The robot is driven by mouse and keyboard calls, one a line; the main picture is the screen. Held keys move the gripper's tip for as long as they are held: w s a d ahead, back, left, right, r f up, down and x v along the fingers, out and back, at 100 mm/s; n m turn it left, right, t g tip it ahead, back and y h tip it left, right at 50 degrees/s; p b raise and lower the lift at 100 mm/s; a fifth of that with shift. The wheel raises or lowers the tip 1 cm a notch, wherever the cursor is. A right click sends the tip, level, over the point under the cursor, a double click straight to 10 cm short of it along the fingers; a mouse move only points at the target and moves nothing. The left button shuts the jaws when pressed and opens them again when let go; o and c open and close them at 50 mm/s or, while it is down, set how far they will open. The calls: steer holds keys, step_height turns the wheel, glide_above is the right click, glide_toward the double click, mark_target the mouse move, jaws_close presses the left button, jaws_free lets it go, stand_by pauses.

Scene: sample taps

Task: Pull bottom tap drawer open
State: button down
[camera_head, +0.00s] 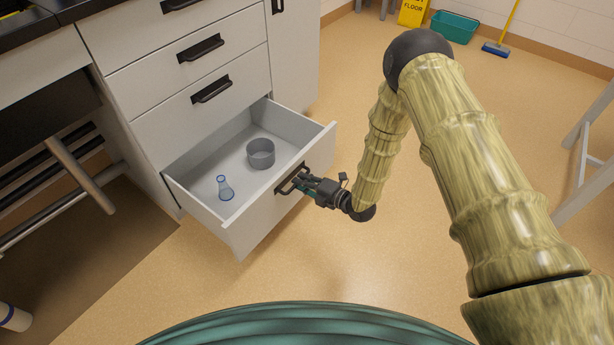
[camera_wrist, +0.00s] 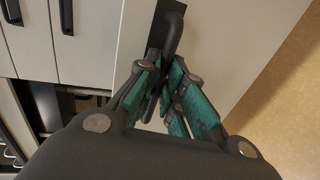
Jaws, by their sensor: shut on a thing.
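The bottom tap drawer (camera_head: 236,226) is white and stands well out from the cabinet, its inside showing from above. A small glass flask (camera_head: 225,188) and a grey round dish (camera_head: 261,153) are inside it. My gripper (camera_head: 298,181) is at the drawer front in the head view, shut on the dark bar handle (camera_head: 285,184). In the wrist view, the teal-padded fingers (camera_wrist: 166,95) close around the black handle (camera_wrist: 174,32), whose lower part is hidden between them.
Closed drawers with black handles (camera_head: 211,89) are above the open one. A teal bin (camera_head: 454,26), yellow sign (camera_head: 412,12) and broom (camera_head: 496,47) are at the far wall. The floor beyond the drawer front is clear.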

steer(key=shift+s, duration=0.1)
steer(key=c, duration=1.5)
jaws_free()
steer(key=shift+c, duration=0.2)
steer(key=shift+d, duration=0.1)
steer(key=v, duration=1.2)
